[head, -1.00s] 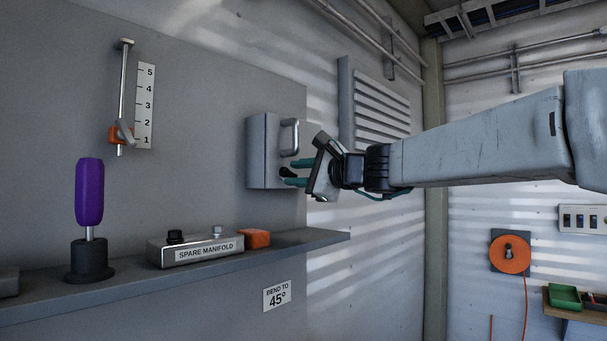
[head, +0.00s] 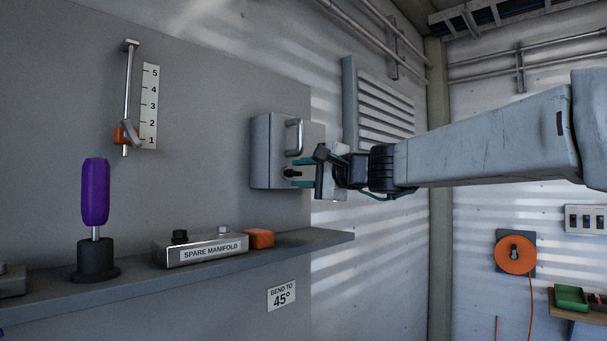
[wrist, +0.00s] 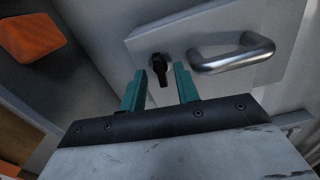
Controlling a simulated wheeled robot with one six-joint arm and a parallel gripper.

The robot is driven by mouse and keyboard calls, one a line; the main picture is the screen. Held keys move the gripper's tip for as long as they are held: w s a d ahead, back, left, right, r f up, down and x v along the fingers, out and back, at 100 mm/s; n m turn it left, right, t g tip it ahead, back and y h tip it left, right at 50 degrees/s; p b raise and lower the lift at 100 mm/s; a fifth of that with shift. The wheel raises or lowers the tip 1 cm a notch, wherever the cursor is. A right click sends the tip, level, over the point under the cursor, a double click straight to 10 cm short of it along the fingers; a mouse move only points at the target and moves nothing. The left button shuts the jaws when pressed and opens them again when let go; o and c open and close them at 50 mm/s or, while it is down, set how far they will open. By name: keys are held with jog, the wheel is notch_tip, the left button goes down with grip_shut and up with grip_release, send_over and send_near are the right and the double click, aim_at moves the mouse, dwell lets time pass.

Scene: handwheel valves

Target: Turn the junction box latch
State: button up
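The junction box (head: 270,150) is a grey box on the wall panel, with a silver bar handle (head: 294,137) on its door; the handle also shows in the wrist view (wrist: 232,54). The latch is a small black knob (wrist: 159,68) on the door beside the handle; it also shows in the head view (head: 291,174). My gripper (wrist: 160,80) is open, with its two teal fingers apart. The latch lies between and just beyond the fingertips in the wrist view. I cannot tell whether either finger touches it.
Below the box a shelf (head: 335,237) carries an orange block (head: 259,239), a box labelled SPARE MANIFOLD (head: 207,250) and a purple-handled lever (head: 95,192). A louvred vent (head: 385,108) is behind the arm.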

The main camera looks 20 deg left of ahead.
jog(key=v, duration=0.6)
dwell(0.5)
jog(key=shift+s+d, duration=0.1)
jog(key=shift+d, duration=0.05)
jog(key=v, duration=0.8)
jog(key=s+d+f+n+g+h, duration=0.35)
jog(key=s+f, duration=0.25)
jog(key=f, duration=0.4)
jog(key=s+d+f+n+g+h, duration=0.25)
jog(key=s+d+f, duration=0.25)
jog(key=f, duration=0.5)
jog(key=s+d+f+h, duration=0.3)
jog(key=s+d+f, duration=0.2)
jog(key=d, duration=0.4)
jog(key=s+d+f+h, duration=0.4)
jog(key=s+d+f, duration=0.1)
jog(key=s+d, duration=0.3)
jog(key=s+d+f+h, duration=0.3)
jog(key=s+d+f, duration=0.2)
jog(key=d, duration=0.6)
jog(key=shift+s+h, duration=0.3)
jog(key=shift+s, duration=0.45)
